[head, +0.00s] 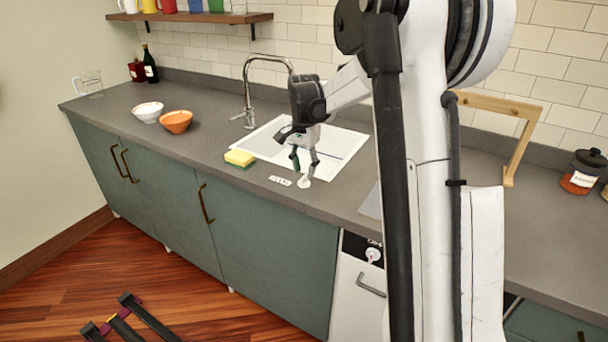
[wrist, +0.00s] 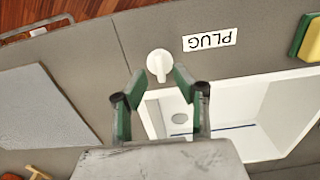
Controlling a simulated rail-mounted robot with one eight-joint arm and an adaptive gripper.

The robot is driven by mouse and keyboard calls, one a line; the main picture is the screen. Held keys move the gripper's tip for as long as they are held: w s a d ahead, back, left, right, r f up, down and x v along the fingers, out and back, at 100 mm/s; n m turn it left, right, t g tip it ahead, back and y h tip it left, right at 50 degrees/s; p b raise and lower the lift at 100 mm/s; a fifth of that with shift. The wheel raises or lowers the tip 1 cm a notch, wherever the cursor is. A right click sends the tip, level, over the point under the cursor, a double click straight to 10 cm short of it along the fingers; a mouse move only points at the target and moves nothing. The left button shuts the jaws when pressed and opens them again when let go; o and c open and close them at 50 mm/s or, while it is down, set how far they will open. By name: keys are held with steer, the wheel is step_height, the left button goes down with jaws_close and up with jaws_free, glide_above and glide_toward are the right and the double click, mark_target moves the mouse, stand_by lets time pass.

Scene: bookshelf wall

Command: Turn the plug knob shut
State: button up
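The plug knob (wrist: 158,62) is a small round white knob on the grey counter. In the wrist view its raised grip runs roughly from top to bottom. In the head view the knob (head: 304,182) stands at the front edge of the sink. A white label reading PLUG (wrist: 209,40) lies beside it, upside down in the wrist view. My gripper (wrist: 160,80) points down at the knob, with its green-sided fingers spread to either side of it. A narrow gap seems to show between fingertips and knob; contact is unclear. The gripper (head: 304,160) holds nothing.
The white sink (head: 340,140) with its drain (wrist: 179,118) lies behind the knob. A yellow-green sponge (head: 240,158) sits left of the label. The metal faucet (head: 250,90), orange bowl (head: 176,121) and white bowl (head: 147,112) stand farther left. A grey mat (wrist: 38,105) lies on the counter.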

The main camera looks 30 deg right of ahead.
mark_target(304, 177)
step_height(304, 177, up, 9)
steer(key=shift+r, duration=0.2)
stand_by(0.5)
steer(key=s+a+r+n+t, duration=0.2)
steer(key=s+a+r+n, duration=0.1)
steer(key=s+a, duration=0.35)
steer(key=s+a+r+n+t, duration=0.1)
steer(key=s+a+r+n, duration=0.15)
steer(key=s+a, duration=0.45)
steer(key=s+a+f+n+t, duration=0.2)
steer(key=s+a+f+n, duration=0.1)
steer(key=s, duration=0.5)
steer(key=s+a+f+n+t, duration=0.2)
steer(key=s+a+f+n, duration=0.1)
steer(key=s, duration=0.6)
steer(key=shift+f+n, duration=0.35)
steer(key=shift+f, duration=0.1)
